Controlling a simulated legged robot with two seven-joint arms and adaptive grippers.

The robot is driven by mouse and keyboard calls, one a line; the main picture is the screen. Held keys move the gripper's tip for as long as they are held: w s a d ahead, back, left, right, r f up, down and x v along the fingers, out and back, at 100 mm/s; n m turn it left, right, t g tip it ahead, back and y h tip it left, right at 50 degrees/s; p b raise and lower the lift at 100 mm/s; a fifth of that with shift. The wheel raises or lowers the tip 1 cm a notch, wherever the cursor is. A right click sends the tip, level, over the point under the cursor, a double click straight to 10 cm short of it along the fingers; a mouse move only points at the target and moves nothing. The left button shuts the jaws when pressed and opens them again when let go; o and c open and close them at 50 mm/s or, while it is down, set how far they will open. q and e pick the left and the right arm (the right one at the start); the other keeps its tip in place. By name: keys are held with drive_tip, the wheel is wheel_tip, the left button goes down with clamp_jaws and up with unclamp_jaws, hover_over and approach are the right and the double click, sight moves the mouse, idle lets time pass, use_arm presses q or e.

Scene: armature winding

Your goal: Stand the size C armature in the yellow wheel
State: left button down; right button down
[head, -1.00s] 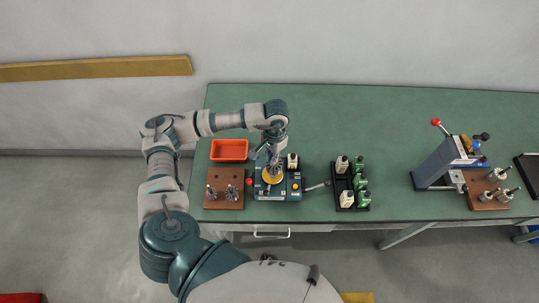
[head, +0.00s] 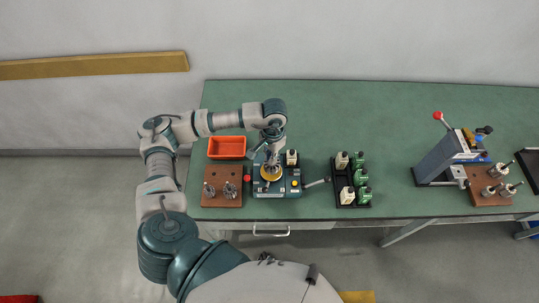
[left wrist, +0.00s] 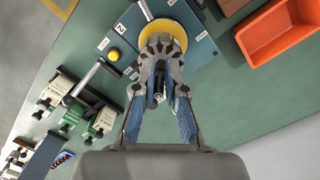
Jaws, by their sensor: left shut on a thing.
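The yellow wheel (head: 264,175) lies on the blue winding machine (head: 291,188) on the green table; it also shows in the left wrist view (left wrist: 158,27). My left gripper (head: 271,157) points down over the wheel and is shut on an armature. In the left wrist view the fingers (left wrist: 161,48) meet in front of the wheel, and a dark shaft with a shiny end (left wrist: 158,92) shows between them. The fingers hide most of the armature and the wheel's middle, so I cannot tell whether the armature touches the wheel. My right gripper is not in view.
A brown block (head: 221,199) with two armatures stands left of the machine, and an orange tray (head: 227,147) behind it. A black rack (head: 351,201) with white and green pieces stands at the right. A lever press (head: 440,160) is farther right.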

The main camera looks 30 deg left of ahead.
use_arm(q)
drive_tip(key=shift+d+f, duration=0.15)
drive_tip(key=shift+f+b, duration=0.2)
drive_tip(key=shift+b, duration=0.1)
drive_tip(key=shift+w+a, duration=0.1)
drive_tip(key=shift+a, duration=0.1)
drive_tip(key=shift+d, duration=0.1)
drive_tip(key=c, duration=1.2)
unclamp_jaws()
drive_tip(key=shift+d, duration=0.1)
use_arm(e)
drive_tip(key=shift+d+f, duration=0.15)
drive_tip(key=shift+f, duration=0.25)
use_arm(q)
drive_tip(key=shift+a+r, duration=0.1)
drive_tip(key=shift+a, duration=0.15)
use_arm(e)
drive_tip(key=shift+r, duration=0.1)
